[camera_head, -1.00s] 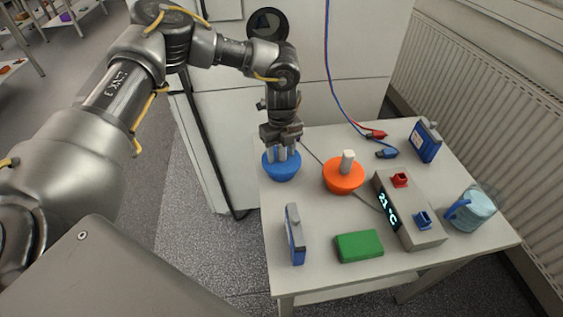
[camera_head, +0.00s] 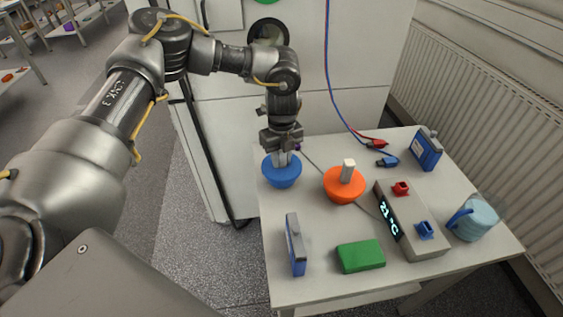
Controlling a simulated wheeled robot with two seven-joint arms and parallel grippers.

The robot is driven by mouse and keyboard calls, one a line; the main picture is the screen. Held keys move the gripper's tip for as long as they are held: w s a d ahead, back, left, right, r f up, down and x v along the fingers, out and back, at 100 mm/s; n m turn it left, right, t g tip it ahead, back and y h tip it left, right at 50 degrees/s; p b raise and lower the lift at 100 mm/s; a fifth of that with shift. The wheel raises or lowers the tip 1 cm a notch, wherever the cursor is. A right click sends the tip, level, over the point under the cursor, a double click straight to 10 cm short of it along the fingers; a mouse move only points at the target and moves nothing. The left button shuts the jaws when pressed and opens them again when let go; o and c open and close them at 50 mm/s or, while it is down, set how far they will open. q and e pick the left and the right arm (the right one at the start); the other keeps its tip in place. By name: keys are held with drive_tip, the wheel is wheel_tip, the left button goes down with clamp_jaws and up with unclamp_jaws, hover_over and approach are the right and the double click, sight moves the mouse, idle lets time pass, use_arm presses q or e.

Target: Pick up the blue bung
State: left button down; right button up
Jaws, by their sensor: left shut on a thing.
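The blue bung (camera_head: 282,174) is a round, tapered blue piece at the back left corner of the white table. My left gripper (camera_head: 283,158) points straight down over it, its fingers shut on the bung's upright top knob, which they mostly hide. I cannot tell whether the bung touches the table. My right gripper is not in view.
An orange bung (camera_head: 344,187) with a pale knob stands just right of the blue one. A grey device with a display (camera_head: 411,222), a green block (camera_head: 361,256), blue boxes (camera_head: 295,244) (camera_head: 425,149), a light-blue mug (camera_head: 474,219) and cable clips (camera_head: 387,162) share the table (camera_head: 318,275).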

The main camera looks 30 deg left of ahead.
use_arm(q)
drive_tip(key=s+d+r+b, duration=0.3)
drive_tip(key=s+d+r, duration=0.2)
drive_tip(key=s+r, duration=0.7)
drive_tip(key=shift+s, duration=0.55)
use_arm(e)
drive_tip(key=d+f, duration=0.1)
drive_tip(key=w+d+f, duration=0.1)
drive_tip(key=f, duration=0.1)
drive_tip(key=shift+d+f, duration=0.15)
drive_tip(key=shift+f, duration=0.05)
use_arm(q)
drive_tip(key=shift+r, duration=0.15)
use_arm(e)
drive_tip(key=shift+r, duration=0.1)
use_arm(q)
wheel_tip(320, 180, up, 5)
drive_tip(key=p, duration=0.4)
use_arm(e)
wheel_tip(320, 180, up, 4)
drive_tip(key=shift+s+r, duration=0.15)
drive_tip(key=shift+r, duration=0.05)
